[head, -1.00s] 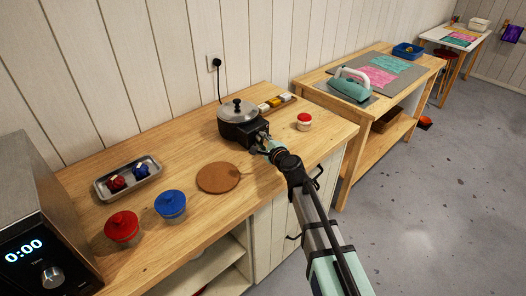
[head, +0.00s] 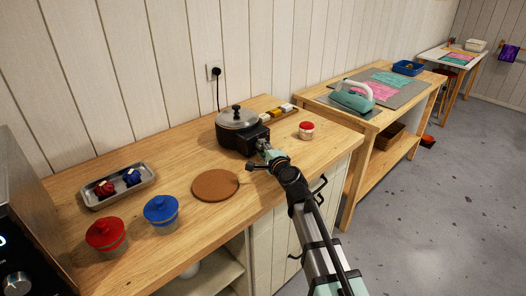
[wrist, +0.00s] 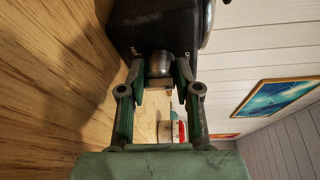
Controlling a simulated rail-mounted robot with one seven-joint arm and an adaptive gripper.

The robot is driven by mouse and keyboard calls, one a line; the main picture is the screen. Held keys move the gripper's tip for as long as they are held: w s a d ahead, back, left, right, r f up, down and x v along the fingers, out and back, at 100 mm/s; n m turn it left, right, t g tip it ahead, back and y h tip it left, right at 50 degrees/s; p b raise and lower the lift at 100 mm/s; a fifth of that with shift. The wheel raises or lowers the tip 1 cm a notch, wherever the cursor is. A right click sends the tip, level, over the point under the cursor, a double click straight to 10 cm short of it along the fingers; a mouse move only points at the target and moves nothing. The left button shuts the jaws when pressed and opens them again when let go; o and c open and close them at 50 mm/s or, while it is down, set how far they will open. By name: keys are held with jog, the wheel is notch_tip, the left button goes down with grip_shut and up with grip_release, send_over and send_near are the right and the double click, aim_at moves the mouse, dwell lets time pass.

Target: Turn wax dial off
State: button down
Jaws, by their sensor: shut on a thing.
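The wax pot (head: 238,128) is a black heater base with a metal pan and glass lid, near the back of the wooden counter. Its wax dial (wrist: 159,65) is a round metal knob on the front of the black base (wrist: 150,25), seen in the wrist view. My gripper (wrist: 160,76) is shut on the dial, with a finger on each side of it. In the head view my gripper (head: 262,149) reaches the front of the pot, and the dial is hidden there. Small markings show beside the dial, too blurred to read surely.
A small red-topped jar (head: 306,130) stands right of the pot. An iron (head: 352,98) rests on the farther table.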

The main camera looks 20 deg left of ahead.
jog(key=shift+w+r, duration=0.1)
jog(key=c, duration=0.8)
grip_release()
jog(key=shift+s+d, duration=0.35)
jog(key=shift+s, duration=0.1)
jog(key=v, duration=1.1)
jog(key=shift+r, duration=0.1)
